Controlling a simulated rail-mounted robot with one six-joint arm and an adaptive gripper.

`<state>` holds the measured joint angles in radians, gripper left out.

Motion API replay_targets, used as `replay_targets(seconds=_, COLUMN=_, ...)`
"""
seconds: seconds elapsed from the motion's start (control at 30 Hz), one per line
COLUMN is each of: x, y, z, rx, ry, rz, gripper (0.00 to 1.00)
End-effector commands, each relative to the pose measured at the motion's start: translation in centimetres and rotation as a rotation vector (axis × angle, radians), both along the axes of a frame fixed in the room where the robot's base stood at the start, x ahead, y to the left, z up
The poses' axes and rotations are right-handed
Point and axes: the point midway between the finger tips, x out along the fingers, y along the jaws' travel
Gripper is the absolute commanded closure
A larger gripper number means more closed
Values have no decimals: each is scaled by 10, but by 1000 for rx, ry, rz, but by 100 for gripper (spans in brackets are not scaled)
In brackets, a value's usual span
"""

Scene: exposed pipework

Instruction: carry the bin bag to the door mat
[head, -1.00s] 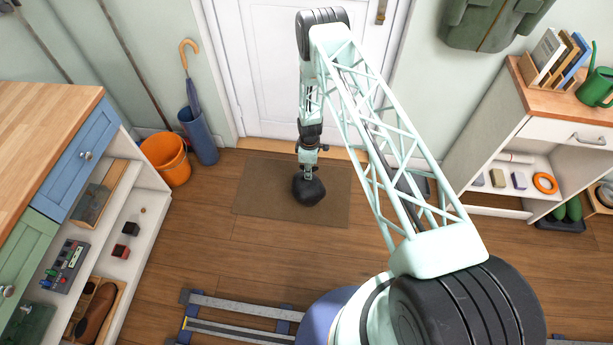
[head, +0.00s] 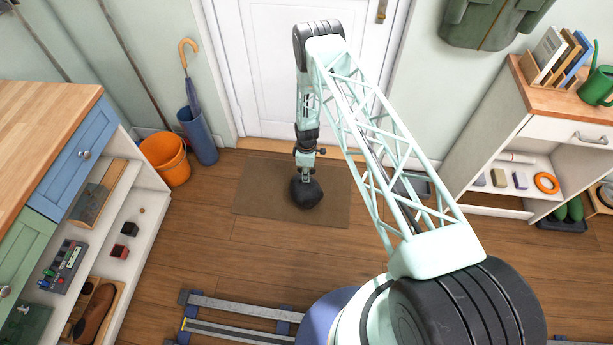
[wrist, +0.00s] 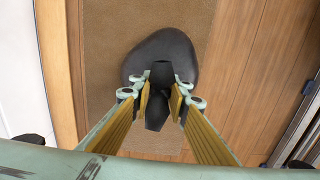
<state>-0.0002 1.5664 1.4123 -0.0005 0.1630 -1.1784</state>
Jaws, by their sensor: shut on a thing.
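The black bin bag (head: 307,194) is at the middle of the brown door mat (head: 255,190), in front of the white door. My gripper (head: 306,178) is above the bag and shut on its top. In the wrist view, the fingers of my gripper (wrist: 160,95) pinch the narrow dark neck of the bin bag (wrist: 180,52). The door mat (wrist: 120,25) shows around and below the bag there. I cannot tell whether the bag's underside touches the mat.
An orange bucket (head: 165,158) and a blue umbrella stand (head: 198,137) are left of the mat. A low tray (head: 412,187) lies to its right, partly behind my arm. Metal rails (head: 240,310) cross the near floor. Wooden floor is clear between.

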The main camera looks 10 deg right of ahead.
Motion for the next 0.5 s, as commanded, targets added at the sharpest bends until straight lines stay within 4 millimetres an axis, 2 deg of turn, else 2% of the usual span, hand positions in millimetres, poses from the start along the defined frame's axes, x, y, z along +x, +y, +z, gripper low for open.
replay_targets(seconds=0.3, x=1, y=0, z=-3, rx=0, ry=-1, rz=0, gripper=100)
replay_targets(seconds=0.33, x=0, y=0, z=-3, rx=0, ry=0, rz=0, gripper=83)
replay_targets(seconds=0.5, x=0, y=0, z=-2, rx=0, ry=0, rz=0, gripper=71)
